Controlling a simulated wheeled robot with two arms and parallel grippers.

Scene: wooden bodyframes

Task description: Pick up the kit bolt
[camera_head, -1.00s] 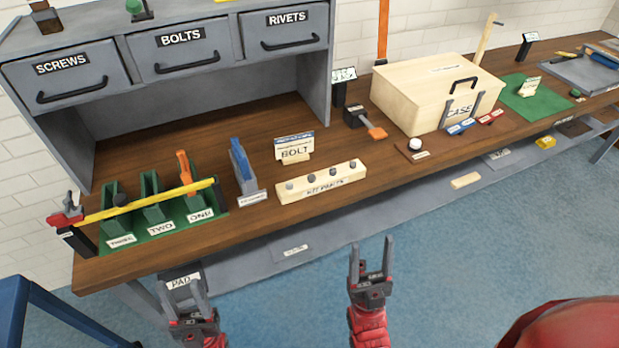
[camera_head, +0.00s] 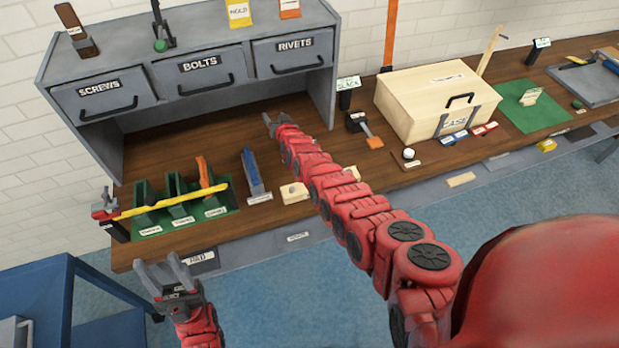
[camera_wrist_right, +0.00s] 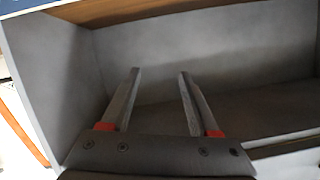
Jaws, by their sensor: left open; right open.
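I cannot pick out the kit bolt for certain. The light wooden peg block (camera_head: 294,193) on the workbench is mostly covered by my right arm; its ends show on either side. The card reading BOLT, seen behind that block earlier, is hidden by the arm. My right gripper (camera_head: 270,121) is open and reaches over the bench, in front of the cabinet's open bay under the drawers. In the right wrist view its fingers (camera_wrist_right: 157,85) are apart with nothing between them. My left gripper (camera_head: 168,275) is open and empty, in front of the bench's front edge.
The BOLTS drawer (camera_head: 200,70) is shut, between the SCREWS and RIVETS drawers. A green rack (camera_head: 180,210) with a yellow bar stands at the left. A blue upright tool (camera_head: 252,172) stands beside the block. A wooden case (camera_head: 410,104) stands to the right.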

